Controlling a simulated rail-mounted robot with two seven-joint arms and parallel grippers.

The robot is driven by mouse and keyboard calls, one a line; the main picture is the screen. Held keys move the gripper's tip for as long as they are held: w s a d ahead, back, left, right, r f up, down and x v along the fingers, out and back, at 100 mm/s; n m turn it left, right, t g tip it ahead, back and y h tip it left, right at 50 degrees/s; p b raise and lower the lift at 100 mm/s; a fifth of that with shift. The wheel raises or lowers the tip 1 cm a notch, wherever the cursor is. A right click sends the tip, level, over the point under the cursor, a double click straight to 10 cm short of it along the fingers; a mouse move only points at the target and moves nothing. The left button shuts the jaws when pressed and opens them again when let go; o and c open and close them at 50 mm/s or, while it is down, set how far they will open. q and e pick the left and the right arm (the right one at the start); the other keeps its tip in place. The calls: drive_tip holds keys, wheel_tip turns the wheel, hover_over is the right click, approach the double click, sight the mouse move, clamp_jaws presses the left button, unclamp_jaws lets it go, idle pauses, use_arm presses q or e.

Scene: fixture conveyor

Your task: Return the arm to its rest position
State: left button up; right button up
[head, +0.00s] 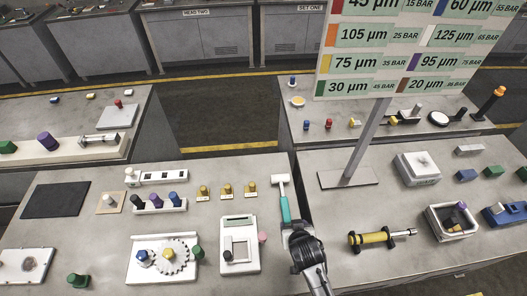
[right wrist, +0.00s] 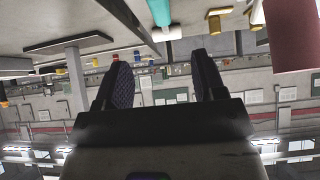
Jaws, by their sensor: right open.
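My right gripper (head: 301,238) comes in from the bottom of the head view, at the seam between the two front tables. In the right wrist view its two dark fingers (right wrist: 163,78) are apart, with nothing held between them. A mallet with a teal handle and pale head (head: 283,205) lies just ahead of the gripper, and its lower end is close to the fingers or hidden by them. The teal handle also shows at the top of the right wrist view (right wrist: 158,12), beyond the fingertips. My left gripper is not in view.
A sign board (head: 420,50) on a post with a base plate (head: 348,178) stands right of the gripper. A yellow cylinder (head: 372,239) lies to the right. A white framed device (head: 239,222) and a pink piece (head: 263,238) are to the left. Bare tabletop (head: 335,215) lies beside the gripper.

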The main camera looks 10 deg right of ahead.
drive_tip(key=s+d+r+n+g+y, duration=0.1)
drive_tip(key=s+d+r+n+g, duration=0.15)
drive_tip(key=s+r, duration=0.8)
drive_tip(key=s+d+f+g, duration=0.1)
drive_tip(key=s+d+f, duration=0.15)
drive_tip(key=s, duration=0.55)
drive_tip(key=s+d+f+g, duration=0.15)
drive_tip(key=s+f, duration=0.25)
drive_tip(key=s, duration=0.5)
wheel_tip(320, 180, up, 16)
drive_tip(key=w+p, duration=0.1)
drive_tip(key=p, duration=1.5)
drive_tip(key=shift+a+r, duration=0.2)
drive_tip(key=shift+a, duration=0.2)
